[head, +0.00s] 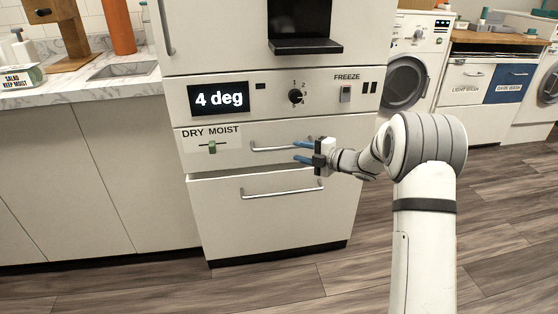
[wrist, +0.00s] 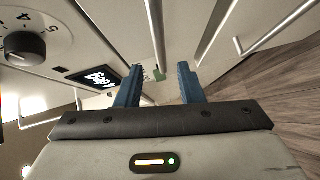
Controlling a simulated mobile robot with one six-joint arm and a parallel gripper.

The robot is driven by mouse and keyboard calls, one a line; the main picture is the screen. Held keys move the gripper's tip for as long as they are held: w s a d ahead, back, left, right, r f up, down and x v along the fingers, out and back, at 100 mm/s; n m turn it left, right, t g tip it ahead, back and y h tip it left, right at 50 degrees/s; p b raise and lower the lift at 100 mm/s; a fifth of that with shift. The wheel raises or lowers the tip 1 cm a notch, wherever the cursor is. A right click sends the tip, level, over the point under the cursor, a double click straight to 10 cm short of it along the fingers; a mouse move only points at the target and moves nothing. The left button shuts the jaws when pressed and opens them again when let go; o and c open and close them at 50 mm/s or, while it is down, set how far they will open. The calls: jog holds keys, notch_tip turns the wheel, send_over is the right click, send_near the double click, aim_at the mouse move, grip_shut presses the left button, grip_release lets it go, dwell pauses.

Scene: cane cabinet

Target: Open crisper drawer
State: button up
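The crisper drawer (head: 250,163) is the pale front with the DRY MOIST label and a green slider (head: 212,147). It looks shut. Its metal bar handle (head: 268,149) runs left to right. My gripper (head: 302,152) is at the right part of this handle, its blue fingers apart. In the wrist view, my gripper (wrist: 160,80) is open, and the bar handle (wrist: 155,35) lines up with the gap between the fingers. I cannot tell whether the fingers touch the bar or how deep it lies between them.
A lower drawer (head: 270,220) with its own handle (head: 282,193) is below. A control panel with a dial (head: 296,96) and a "4 deg" display (head: 218,97) is above. A counter (head: 80,88) stands left. Wooden floor (head: 400,270) is open in front.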

aim_at(281, 148)
jog(key=b+x, duration=0.1)
jog(key=x, duration=0.6)
jog(key=shift+a+f+b, duration=0.2)
jog(key=shift+a+b, duration=0.15)
jog(key=shift+b, duration=0.05)
grip_shut()
